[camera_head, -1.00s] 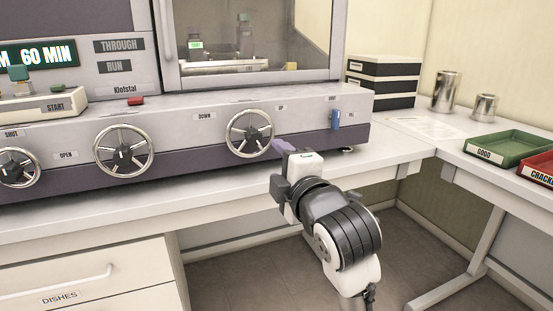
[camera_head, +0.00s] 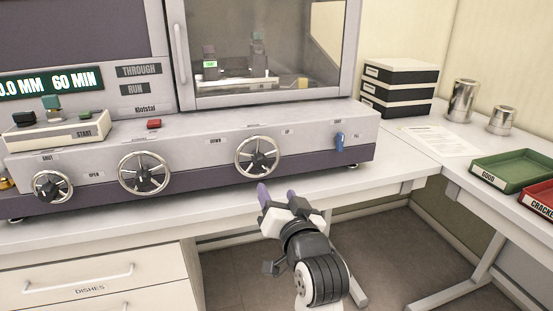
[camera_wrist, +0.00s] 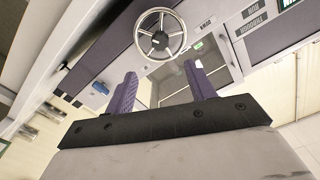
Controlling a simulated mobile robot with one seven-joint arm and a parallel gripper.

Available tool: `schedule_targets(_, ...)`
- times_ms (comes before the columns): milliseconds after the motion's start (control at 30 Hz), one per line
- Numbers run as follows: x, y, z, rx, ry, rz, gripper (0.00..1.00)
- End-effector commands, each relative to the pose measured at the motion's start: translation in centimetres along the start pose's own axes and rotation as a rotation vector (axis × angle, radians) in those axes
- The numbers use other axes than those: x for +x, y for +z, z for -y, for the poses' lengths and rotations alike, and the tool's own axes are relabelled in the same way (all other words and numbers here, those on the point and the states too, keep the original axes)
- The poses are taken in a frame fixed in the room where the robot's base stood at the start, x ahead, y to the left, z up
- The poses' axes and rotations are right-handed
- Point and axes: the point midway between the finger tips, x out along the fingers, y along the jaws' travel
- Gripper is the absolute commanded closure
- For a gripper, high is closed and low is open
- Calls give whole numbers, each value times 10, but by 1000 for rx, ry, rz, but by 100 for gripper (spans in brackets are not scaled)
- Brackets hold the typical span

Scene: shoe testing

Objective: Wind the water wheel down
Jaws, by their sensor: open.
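A silver spoked handwheel (camera_head: 257,156) sits on the machine's front panel, with a DOWN label (camera_head: 215,141) on its left and an UP label (camera_head: 287,132) on its right. I take it as the water wheel. My gripper (camera_head: 277,195) is open and empty, with its purple fingers spread below and in front of this wheel. In the wrist view a handwheel (camera_wrist: 160,36) shows beyond the gap between the fingers (camera_wrist: 160,69). The fingers appear clear of its rim.
Two more handwheels (camera_head: 143,172) (camera_head: 52,186) sit further left on the panel. A blue lever (camera_head: 339,141) is at the right end. A red button (camera_head: 154,124) is on the ledge. The bench edge (camera_head: 110,225) runs beneath. A green tray (camera_head: 515,172) stands at the right.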

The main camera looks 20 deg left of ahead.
Motion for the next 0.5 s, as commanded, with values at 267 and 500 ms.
schedule_targets(267, 46, -1, 1, 0, -2, 4, 45)
schedule_targets(500, 96, -2, 1, -1, 0, 2, 45)
